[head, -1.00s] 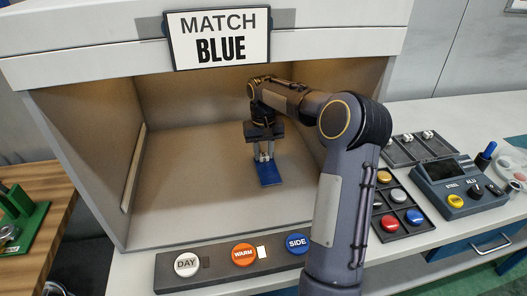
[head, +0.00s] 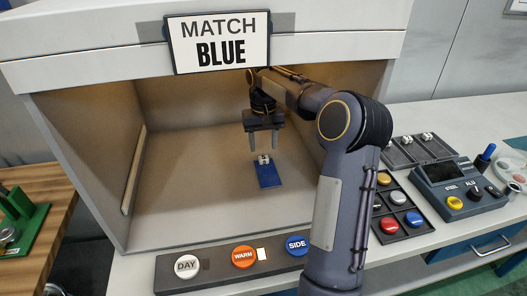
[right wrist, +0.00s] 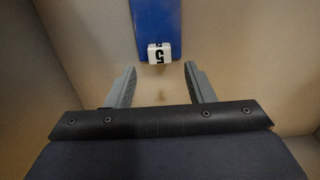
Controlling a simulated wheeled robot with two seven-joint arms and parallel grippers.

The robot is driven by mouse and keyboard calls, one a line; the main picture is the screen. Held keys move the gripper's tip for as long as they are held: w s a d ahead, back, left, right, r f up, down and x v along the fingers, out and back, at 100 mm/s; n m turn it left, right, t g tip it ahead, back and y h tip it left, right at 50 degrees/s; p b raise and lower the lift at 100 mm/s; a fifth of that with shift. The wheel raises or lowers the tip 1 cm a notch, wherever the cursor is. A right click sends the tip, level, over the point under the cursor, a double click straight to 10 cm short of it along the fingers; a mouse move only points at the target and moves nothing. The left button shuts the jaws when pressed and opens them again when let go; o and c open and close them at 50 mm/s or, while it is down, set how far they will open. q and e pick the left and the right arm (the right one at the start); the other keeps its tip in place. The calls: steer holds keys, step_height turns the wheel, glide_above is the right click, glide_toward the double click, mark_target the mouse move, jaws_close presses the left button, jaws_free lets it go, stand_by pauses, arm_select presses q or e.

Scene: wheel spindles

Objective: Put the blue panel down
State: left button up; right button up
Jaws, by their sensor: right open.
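My left gripper is not in view.
The booth (head: 200,190) has side walls and a top with a MATCH BLUE sign (head: 221,40). A button strip (head: 215,262) runs along its front. A tray of coloured discs (head: 402,212) and a meter (head: 458,187) stand to the right. Booth floor left of the panel is clear.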

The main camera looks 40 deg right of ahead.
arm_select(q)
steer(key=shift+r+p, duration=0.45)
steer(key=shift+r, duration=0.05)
arm_select(e)
step_height(320, 180, up, 8)
steer(key=shift+f, duration=0.15)
